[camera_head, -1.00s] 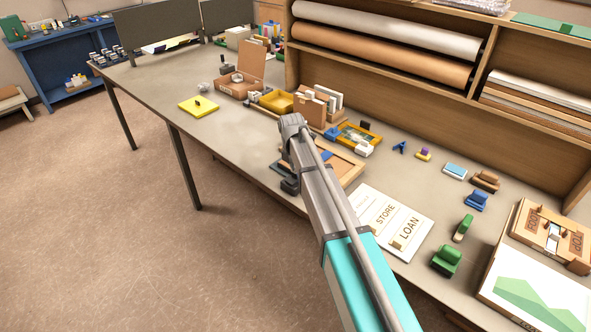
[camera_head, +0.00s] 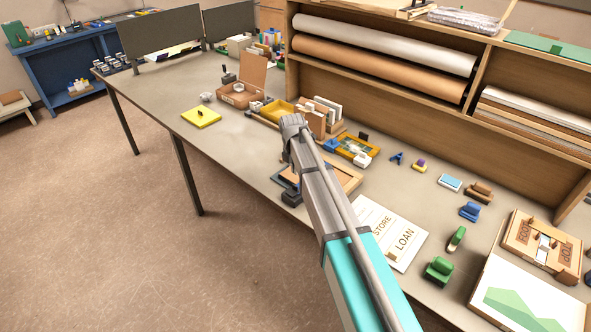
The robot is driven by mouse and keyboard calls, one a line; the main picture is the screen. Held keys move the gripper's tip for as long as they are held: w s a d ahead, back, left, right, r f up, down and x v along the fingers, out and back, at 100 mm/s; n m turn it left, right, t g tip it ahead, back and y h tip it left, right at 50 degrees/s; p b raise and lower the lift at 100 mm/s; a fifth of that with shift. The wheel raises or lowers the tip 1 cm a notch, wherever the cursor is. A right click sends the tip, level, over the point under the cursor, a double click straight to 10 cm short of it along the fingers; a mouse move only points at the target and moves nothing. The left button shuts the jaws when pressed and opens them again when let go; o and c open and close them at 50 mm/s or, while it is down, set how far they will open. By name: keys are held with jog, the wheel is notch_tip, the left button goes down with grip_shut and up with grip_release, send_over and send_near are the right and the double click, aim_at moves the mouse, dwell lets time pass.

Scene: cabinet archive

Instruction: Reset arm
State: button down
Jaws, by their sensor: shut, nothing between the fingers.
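My arm (camera_head: 333,208) reaches from the bottom edge up to the middle of the view, over the long grey workbench (camera_head: 232,158). A teal sleeve covers its lower part, and a grey joint (camera_head: 293,122) forms its upper visible end. I see no gripper fingers; my gripper is not in view. The arm covers part of a wooden framed board (camera_head: 346,174) and part of the white STORE and LOAN sheet (camera_head: 402,250).
A yellow pad (camera_head: 201,117), an open brown box (camera_head: 240,94) and a yellow tray (camera_head: 274,110) stand left of the arm. Several small stamps and a green block (camera_head: 439,269) stand right. A shelf with paper rolls (camera_head: 385,70) backs the bench. Floor (camera_head: 110,250) at left is clear.

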jog(key=shift+d, duration=0.1)
jog(key=s+d+m, duration=2.2)
jog(key=s+m, duration=0.4)
jog(key=m, duration=0.2)
jog(key=shift+s+d+g, duration=0.2)
jog(key=shift+d+g, duration=0.05)
jog(key=shift+g, duration=0.05)
dwell(0.4)
